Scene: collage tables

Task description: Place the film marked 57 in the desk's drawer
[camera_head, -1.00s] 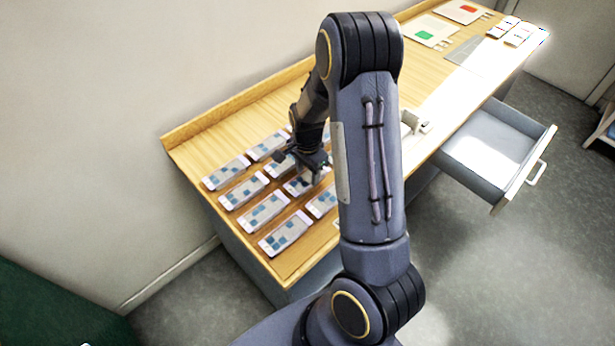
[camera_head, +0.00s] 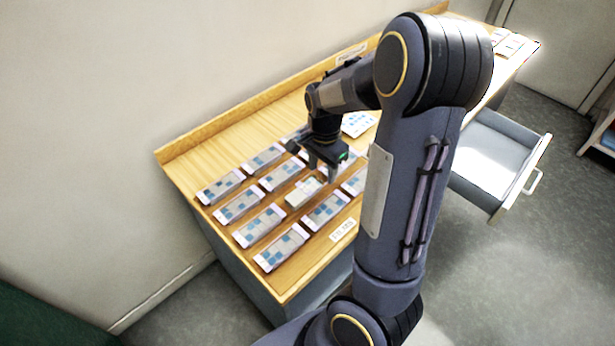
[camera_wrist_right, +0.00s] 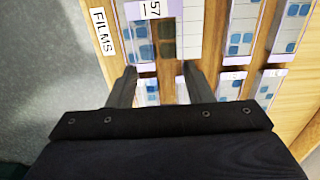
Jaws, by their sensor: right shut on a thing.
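The film seems a little above the desk top (camera_head: 215,155). The desk's drawer (camera_head: 528,178) stands pulled out at the right, its visible inside pale and bare. My left gripper is not in view.
Several other films (camera_head: 283,247) lie in rows on the desk around the held one. A FILMS label (camera_head: 343,229) is near the front edge. My right arm hides the desk's middle.

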